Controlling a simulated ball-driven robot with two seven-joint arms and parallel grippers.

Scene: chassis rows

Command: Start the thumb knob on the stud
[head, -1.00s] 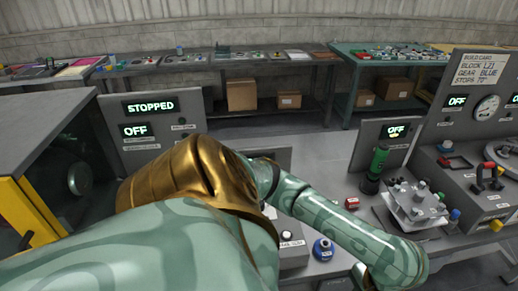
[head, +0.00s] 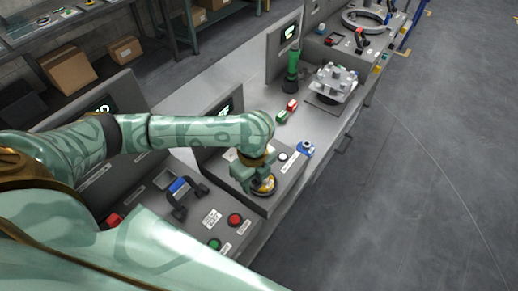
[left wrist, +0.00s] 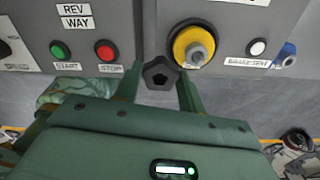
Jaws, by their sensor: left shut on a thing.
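In the left wrist view the thumb knob (left wrist: 160,74) is a dark, lobed knob with a hole in its middle. It sits between the fingertips of my left gripper (left wrist: 159,80), which is shut on it. The stud (left wrist: 198,53) is a grey post standing in a yellow round seat (left wrist: 183,39) on the grey panel. In this view the knob shows to the lower left of the stud, not lined up over it; their height gap cannot be told. In the head view my left gripper (head: 254,176) is just over the yellow seat (head: 265,186). My right gripper is not in view.
Left of the seat is a console with a green button (left wrist: 59,50), a red button (left wrist: 105,50) and a blue-gripped handle (head: 180,187). A white button (left wrist: 257,47) and a blue part (head: 306,149) are at the right. Red and green blocks (head: 287,110) lie farther along the bench.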

